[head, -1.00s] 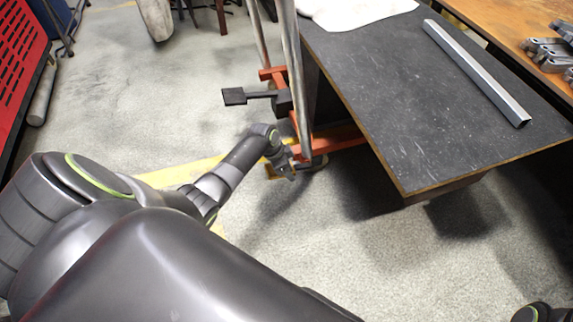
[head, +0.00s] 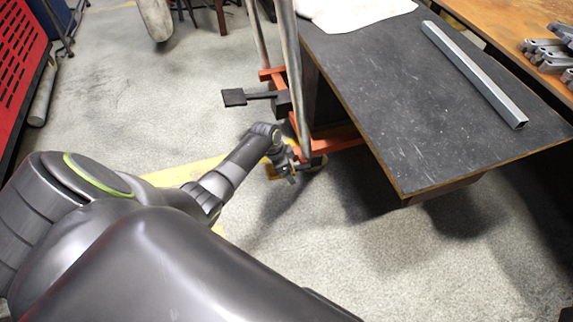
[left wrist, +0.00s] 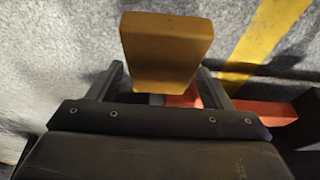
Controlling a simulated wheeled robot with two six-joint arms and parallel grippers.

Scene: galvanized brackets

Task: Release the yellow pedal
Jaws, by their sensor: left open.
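The yellow pedal (left wrist: 165,45) is a block with a flat top, seen in the left wrist view at the top middle. In the head view only a small yellow piece of it (head: 269,173) shows beside my gripper, low near the floor. My left gripper (left wrist: 160,76) is open, one finger on each side of the pedal's near part. I cannot tell whether the fingers touch it. In the head view my left gripper (head: 290,172) is at the foot of the orange frame. My right gripper is not in view.
The orange frame (head: 335,145) with metal posts (head: 291,70) stands close by the gripper. A black pedal (head: 234,97) sticks out to the left above it. The dark table (head: 430,120) overhangs on the right, carrying a metal bar (head: 475,72).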

